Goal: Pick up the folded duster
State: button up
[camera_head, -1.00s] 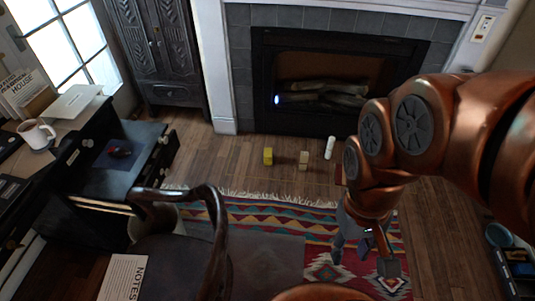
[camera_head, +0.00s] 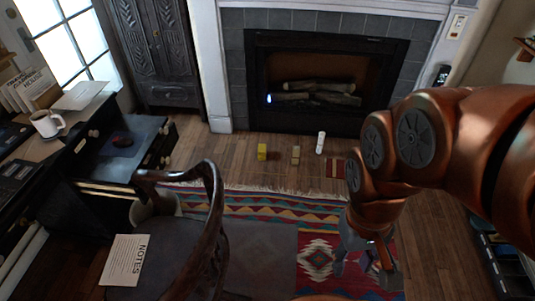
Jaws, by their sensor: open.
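A small flat reddish piece, which looks like the folded duster (camera_head: 335,168), lies on the wooden floor to the right of a white cylinder. My arm's edge is close to its right side in the picture. My gripper (camera_head: 364,268) is open, pointing down above the patterned rug, nearer to me than the reddish piece. No object shows between its fingers.
A yellow block (camera_head: 262,152), a tan block (camera_head: 295,155) and the white cylinder (camera_head: 320,143) stand on the floor before the fireplace (camera_head: 325,85). A wooden chair (camera_head: 205,235) with a notes booklet (camera_head: 125,260) stands front left by the desk. The rug (camera_head: 270,212) is mostly clear.

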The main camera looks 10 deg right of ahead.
aim_at(262, 148)
jog(key=z, duration=0.75)
jog(key=i, duration=3.9)
jog(key=u, duration=3.9)
